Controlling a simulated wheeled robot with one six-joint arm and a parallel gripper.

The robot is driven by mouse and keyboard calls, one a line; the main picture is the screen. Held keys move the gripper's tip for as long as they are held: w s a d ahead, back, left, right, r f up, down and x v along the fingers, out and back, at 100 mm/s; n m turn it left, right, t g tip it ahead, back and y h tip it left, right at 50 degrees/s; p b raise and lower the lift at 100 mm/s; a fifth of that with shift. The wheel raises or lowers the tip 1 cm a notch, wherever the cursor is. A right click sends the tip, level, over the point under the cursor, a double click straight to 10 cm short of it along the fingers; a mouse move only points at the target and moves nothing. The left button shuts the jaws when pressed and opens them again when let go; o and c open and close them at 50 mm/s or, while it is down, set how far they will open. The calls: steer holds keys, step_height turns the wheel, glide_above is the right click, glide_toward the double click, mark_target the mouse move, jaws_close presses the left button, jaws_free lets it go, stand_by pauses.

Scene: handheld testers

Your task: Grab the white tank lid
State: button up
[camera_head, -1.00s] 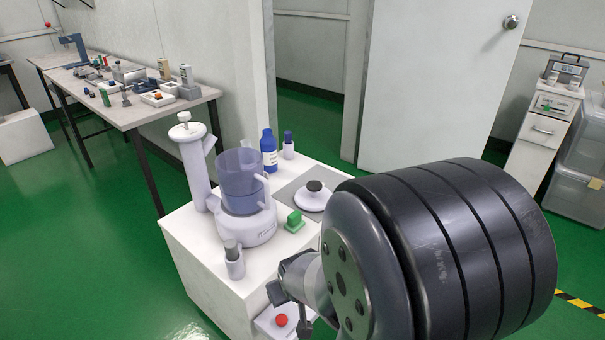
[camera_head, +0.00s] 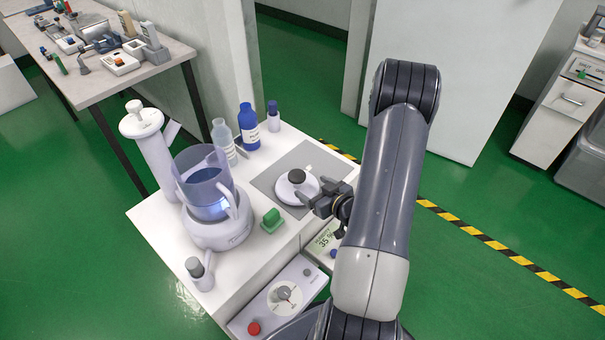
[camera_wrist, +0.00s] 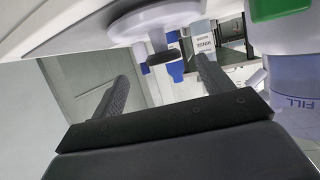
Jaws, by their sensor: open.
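The white tank lid (camera_head: 288,191), a round disc with a black knob (camera_head: 297,176), lies on a grey mat (camera_head: 268,180) on the white bench top. My gripper (camera_head: 311,201) is open at the lid's right side, close to its rim; I cannot tell whether they touch. In the wrist view the lid (camera_wrist: 150,22) shows inverted at the top, its dark knob (camera_wrist: 164,57) hanging between the open fingers (camera_wrist: 163,69) in the picture, with nothing gripped. The translucent blue tank (camera_head: 205,195) stands left of the lid on its white base.
A green block (camera_head: 271,219) sits between tank and lid. A blue bottle (camera_head: 248,128), a clear bottle (camera_head: 223,143) and a small dark-capped bottle (camera_head: 273,117) stand behind. A control box with a red button (camera_head: 254,328) is in front. Open green floor lies right.

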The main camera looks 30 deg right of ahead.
mark_target(294, 177)
steer(key=b+x, duration=0.1)
steer(key=x, duration=0.9)
steer(key=shift+w+a+f+b, duration=0.15)
steer(key=shift+w+f+b, duration=0.05)
steer(key=shift+w+b, duration=0.1)
steer(key=shift+c, duration=0.5)
steer(key=c, duration=1)
steer(key=shift+o, duration=0.2)
